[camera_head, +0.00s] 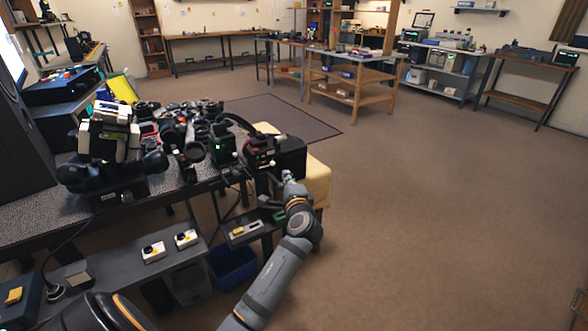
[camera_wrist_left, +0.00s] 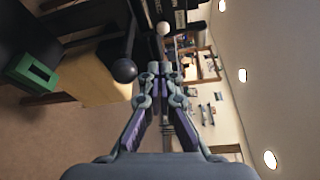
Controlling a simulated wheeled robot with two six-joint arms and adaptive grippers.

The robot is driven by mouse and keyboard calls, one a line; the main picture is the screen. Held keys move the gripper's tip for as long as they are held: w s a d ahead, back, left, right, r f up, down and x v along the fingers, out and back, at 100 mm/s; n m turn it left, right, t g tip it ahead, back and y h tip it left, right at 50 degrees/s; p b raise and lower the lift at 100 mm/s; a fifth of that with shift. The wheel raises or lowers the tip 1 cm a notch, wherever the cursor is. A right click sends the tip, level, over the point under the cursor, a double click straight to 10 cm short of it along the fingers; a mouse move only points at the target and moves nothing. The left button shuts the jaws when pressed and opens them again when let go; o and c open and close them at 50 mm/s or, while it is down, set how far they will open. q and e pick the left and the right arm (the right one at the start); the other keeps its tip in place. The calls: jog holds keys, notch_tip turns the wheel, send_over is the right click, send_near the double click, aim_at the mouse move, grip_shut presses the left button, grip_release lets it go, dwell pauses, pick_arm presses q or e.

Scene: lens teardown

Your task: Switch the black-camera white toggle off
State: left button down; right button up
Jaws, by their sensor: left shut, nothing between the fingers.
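The black camera (camera_head: 290,152) is a dark boxy body at the right end of the cluttered bench in the head view. In the left wrist view a white ball-tipped toggle (camera_wrist_left: 163,28) stands just beyond my left fingertips, with a small gap in the picture. A black ball-tipped lever (camera_wrist_left: 124,70) is nearer, to the left of the fingers. My left gripper (camera_head: 288,176) is beside the camera's near side; its fingers (camera_wrist_left: 165,68) are together and empty. Contact with the toggle cannot be told. My right gripper is not in view.
Several dark cameras and lenses (camera_head: 180,130) crowd the bench left of the black camera. A lower shelf (camera_head: 190,262) holds small white-and-yellow items. A blue bin (camera_head: 233,265) stands below. Open floor (camera_head: 430,220) lies to the right.

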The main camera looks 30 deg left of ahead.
pick_arm(q)
jog(key=s, duration=0.1)
jog(key=s+d, duration=0.1)
jog(key=s, duration=0.1)
jog(key=shift+s+d+r, duration=0.1)
jog(key=shift+s+r, duration=0.05)
jog(key=shift+s, duration=0.15)
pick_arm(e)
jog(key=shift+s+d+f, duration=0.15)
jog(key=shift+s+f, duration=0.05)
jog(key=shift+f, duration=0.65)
